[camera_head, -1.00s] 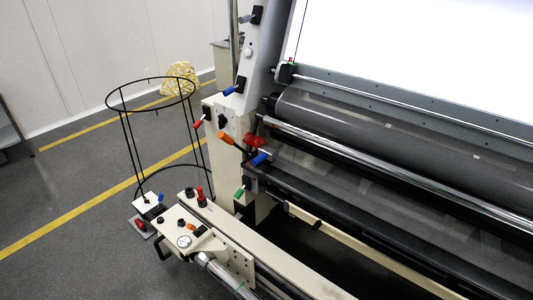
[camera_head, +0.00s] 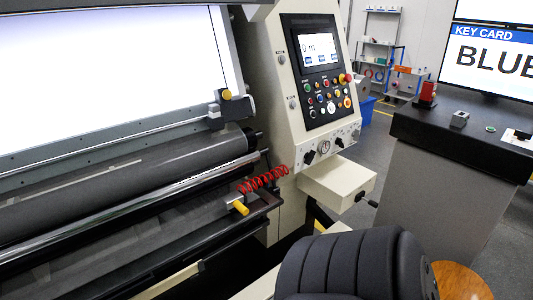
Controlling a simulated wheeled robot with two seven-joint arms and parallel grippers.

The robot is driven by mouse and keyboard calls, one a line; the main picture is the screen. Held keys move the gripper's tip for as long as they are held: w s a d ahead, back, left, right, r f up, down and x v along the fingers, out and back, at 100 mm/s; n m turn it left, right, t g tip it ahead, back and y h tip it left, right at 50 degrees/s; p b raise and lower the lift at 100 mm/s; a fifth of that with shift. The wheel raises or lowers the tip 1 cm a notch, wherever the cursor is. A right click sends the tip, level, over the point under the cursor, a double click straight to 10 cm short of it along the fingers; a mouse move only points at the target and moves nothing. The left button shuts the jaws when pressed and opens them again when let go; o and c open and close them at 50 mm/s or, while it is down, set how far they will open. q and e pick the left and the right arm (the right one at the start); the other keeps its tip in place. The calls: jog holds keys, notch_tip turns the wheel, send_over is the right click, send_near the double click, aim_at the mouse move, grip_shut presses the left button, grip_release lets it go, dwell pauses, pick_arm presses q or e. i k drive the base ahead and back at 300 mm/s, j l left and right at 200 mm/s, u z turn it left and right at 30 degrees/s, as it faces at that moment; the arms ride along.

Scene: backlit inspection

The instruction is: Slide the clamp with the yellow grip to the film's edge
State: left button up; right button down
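A small grey block with a yellow knob (camera_head: 226,95) sits on the rail at the lower right corner of the bright panel (camera_head: 110,80). A second yellow grip (camera_head: 239,208) sticks out from the lower black rail near its right end, below a red coiled cord. I cannot tell which of the two is the task's clamp. A dark grey roller (camera_head: 130,180) lies between them, with a shiny bar (camera_head: 120,208) in front. The film's edge is hard to make out. Neither of my grippers is in view.
A control console (camera_head: 318,70) stands right of the rollers, with a cream box (camera_head: 337,184) below it. A black ribbed padded shape (camera_head: 345,265) fills the bottom middle, beside a round wooden top (camera_head: 462,283). A dark-topped bench (camera_head: 460,135) with a "BLUE" key card screen (camera_head: 490,55) stands right.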

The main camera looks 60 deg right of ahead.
aim_at(238, 199)
jog(key=z, duration=1.8)
